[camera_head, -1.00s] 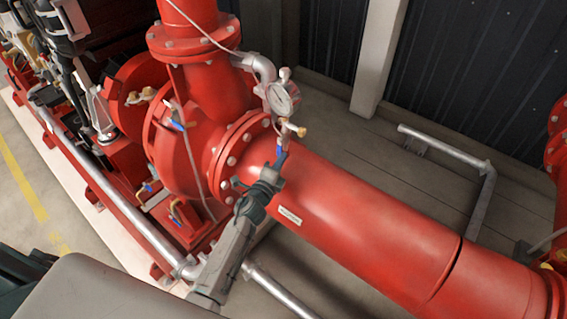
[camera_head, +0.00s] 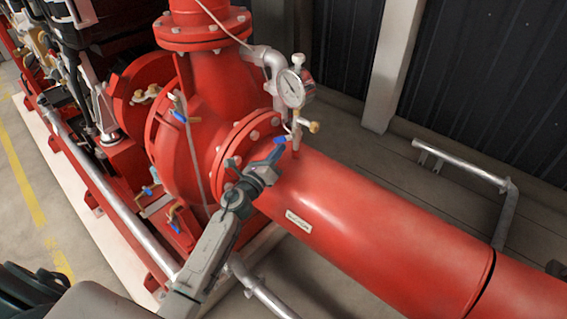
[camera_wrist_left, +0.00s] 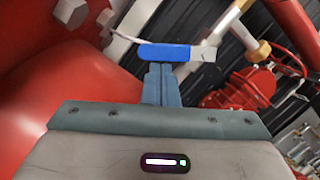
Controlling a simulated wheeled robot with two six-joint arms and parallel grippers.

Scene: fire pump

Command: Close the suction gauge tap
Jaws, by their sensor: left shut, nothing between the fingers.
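The suction gauge (camera_head: 293,88) has a round white dial and stands above the large red suction pipe (camera_head: 370,215). Below it is the gauge tap, with a blue lever (camera_head: 268,152) and a brass fitting (camera_head: 314,127). The lever points sideways to the lower left, across the upright stem. My left gripper (camera_head: 269,168) is at the lever, with its fingers together and nothing between them. In the left wrist view the blue lever (camera_wrist_left: 163,53) lies crosswise at the tips of my left gripper (camera_wrist_left: 158,70), seemingly touching them. My right gripper is not in view.
The red pump casing (camera_head: 190,140) and its bolted flange are just left of the tap. Other blue-handled valves (camera_head: 180,116) sit on the casing. A grey rail (camera_head: 465,165) stands on the floor to the right. A dark corrugated wall (camera_head: 480,80) is behind.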

